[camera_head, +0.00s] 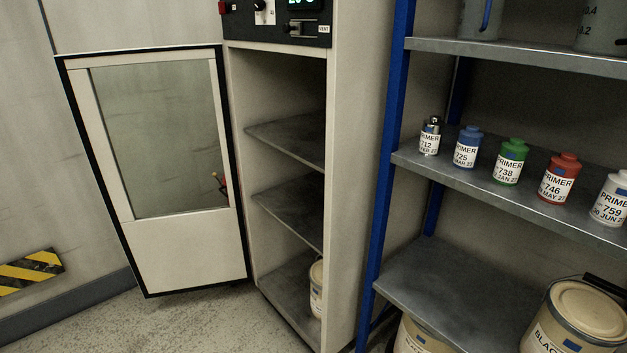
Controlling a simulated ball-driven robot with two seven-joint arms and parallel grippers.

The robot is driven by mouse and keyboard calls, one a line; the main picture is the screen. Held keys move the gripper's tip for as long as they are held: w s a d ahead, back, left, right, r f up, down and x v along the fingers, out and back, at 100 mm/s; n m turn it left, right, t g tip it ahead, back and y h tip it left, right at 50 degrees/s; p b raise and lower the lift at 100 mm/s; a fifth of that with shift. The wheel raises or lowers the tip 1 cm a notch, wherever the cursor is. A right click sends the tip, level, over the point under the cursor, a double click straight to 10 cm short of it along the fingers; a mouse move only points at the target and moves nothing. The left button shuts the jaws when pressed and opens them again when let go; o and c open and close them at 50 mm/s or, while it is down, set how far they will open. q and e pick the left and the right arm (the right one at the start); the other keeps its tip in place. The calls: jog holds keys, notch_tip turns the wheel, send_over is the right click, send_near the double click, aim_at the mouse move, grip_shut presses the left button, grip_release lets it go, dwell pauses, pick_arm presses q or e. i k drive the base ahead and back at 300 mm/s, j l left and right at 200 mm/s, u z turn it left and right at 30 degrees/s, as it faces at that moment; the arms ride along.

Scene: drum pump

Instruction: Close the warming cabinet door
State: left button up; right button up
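The warming cabinet (345,160) stands in the middle of the head view, with a dark control panel at its top. Its door (185,250) is swung wide open to the left, hinged on the cabinet's left edge. The door has a large glass window in a cream frame with a black seal around its edge. Inside the cabinet are grey shelves (290,138), and a cream tub (316,290) stands at the bottom, partly hidden by the right wall. Neither of my grippers is in view.
A blue-framed rack (391,150) stands close on the cabinet's right. It holds several primer bottles (511,163) and large tubs (575,320). A wall with a yellow-black striped plate (30,272) is at the left. The floor (190,325) before the door is clear.

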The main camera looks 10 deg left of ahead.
aim_at(178, 252)
jog(key=u, duration=0.15)
jog(key=i+j+z, duration=0.1)
jog(key=j, duration=0.4)
jog(key=i+j, duration=0.1)
jog(key=j, duration=0.35)
jog(key=i+j+z, duration=0.15)
jog(key=j, duration=0.85)
jog(key=i+z, duration=0.05)
